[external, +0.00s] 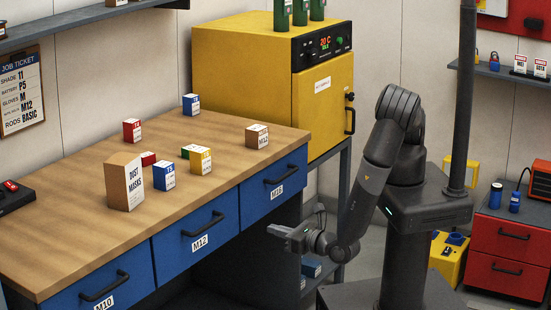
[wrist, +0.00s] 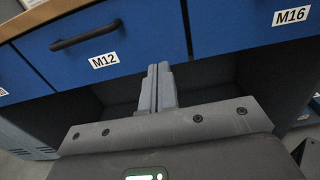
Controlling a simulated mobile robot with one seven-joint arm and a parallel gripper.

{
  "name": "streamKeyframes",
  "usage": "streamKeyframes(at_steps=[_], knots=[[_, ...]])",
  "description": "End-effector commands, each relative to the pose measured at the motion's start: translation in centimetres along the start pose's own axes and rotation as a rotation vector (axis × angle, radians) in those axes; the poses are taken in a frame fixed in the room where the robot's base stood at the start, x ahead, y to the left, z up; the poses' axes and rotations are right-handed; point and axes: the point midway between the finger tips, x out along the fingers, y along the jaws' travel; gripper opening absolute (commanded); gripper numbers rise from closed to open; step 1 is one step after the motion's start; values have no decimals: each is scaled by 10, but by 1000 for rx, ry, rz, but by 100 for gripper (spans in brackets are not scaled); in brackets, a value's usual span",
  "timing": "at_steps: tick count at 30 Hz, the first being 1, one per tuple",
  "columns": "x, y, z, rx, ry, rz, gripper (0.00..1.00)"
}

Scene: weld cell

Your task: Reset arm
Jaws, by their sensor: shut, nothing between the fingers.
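My gripper (external: 275,231) is at the front of the workbench (external: 75,215), below its tabletop and just off the drawer fronts. In the wrist view its two fingers (wrist: 158,72) are together, shut with nothing between them, pointing at the lower edge of the blue M12 drawer (wrist: 105,42). The M16 drawer (wrist: 265,18) shows to the right. The M10 drawer (external: 100,285), M12 drawer (external: 195,236) and M16 drawer (external: 272,188) all look closed. My arm bends down from the column to the gripper.
On the bench stand a dust masks box (external: 126,182) and several small coloured boxes. A yellow oven (external: 240,65) stands behind on a grey stand. A red drawer cabinet (external: 508,240) and yellow case (external: 448,256) are at the right. Open space lies under the bench.

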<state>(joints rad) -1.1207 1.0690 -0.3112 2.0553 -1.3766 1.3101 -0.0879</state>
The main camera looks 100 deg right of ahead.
Motion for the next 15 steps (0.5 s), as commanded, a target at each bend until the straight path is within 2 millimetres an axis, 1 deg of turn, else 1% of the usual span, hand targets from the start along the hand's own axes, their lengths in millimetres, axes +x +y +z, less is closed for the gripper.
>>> streamKeyframes(at_steps=[3, 10, 13, 15], knots=[[-6, 0, 0, 0, 0, -1, 0], [-6, -1, 1, 3, 2, -5, 0], [-2, -4, 8, 27, 20, -37, 0], [4, -10, 18, 62, 46, -86, 0]])
